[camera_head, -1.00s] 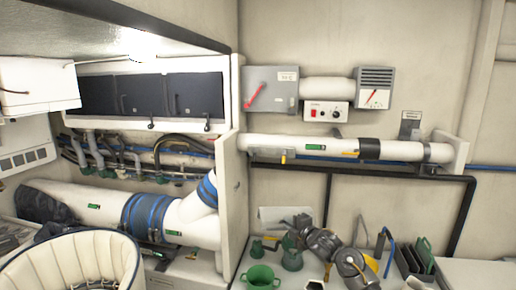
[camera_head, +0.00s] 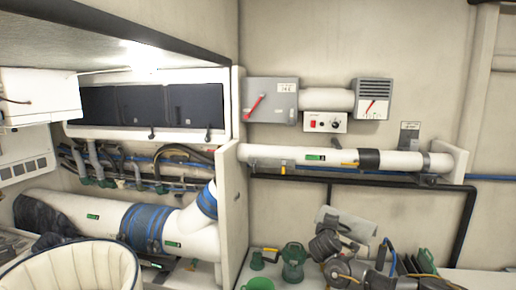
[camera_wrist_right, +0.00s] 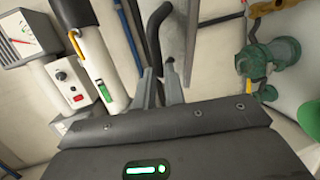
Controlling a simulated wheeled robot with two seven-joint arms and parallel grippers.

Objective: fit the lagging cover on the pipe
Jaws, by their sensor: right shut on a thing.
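A white pipe (camera_head: 285,154) runs along the back wall, with a dark band (camera_head: 369,159) and a green label. It also shows in the right wrist view (camera_wrist_right: 97,62), at upper left. My left gripper is not in view.
A grey box with a red lever (camera_head: 270,100) and a control box (camera_head: 325,122) sit above the pipe. A yellow-handled valve (camera_head: 283,169) hangs under it. A dark rail (camera_head: 400,180) runs below. Green vessels (camera_head: 292,262) stand on the bench. An upright panel (camera_head: 229,200) borders the left.

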